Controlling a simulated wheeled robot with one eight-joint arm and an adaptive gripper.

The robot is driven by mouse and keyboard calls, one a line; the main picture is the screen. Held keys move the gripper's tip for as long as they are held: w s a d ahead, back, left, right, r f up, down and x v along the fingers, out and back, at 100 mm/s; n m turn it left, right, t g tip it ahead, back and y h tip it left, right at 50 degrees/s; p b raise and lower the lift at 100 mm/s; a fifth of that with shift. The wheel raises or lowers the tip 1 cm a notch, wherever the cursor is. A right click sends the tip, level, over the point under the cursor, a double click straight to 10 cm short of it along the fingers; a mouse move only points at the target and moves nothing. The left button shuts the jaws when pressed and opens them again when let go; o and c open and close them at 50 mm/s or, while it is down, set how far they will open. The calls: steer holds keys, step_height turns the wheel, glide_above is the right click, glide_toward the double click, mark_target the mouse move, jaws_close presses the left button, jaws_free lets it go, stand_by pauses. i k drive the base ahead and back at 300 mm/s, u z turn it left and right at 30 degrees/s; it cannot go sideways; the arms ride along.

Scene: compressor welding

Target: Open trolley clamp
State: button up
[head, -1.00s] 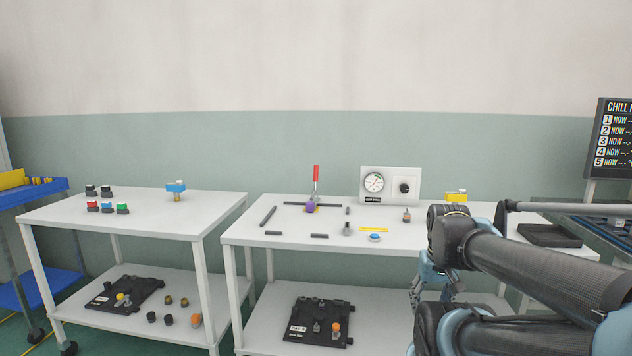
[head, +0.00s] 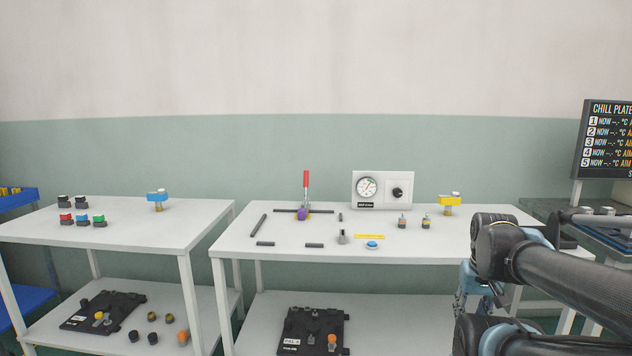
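A toggle clamp with an upright red handle (head: 306,180) stands near the back of the middle white table. A purple piece (head: 303,213) sits at its base, on a dark bar lying across. Whether the clamp is closed on that piece is too small to tell. My gripper (head: 466,303) is light blue, hangs low at the right, in front of the table's right part, well apart from the clamp. Its fingers are small and partly hidden by my arm, so I cannot tell how far they are open.
A gauge panel (head: 382,190) stands right of the clamp. Dark bars, a blue button (head: 372,244), small fittings and a yellow-topped valve (head: 449,203) share the table (head: 280,252). A left table (head: 130,232) holds coloured parts. A floor gap separates the tables.

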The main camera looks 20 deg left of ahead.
mark_target(305, 183)
steer(key=k, duration=1.05)
steer(key=u, duration=0.45)
steer(key=i, duration=0.75)
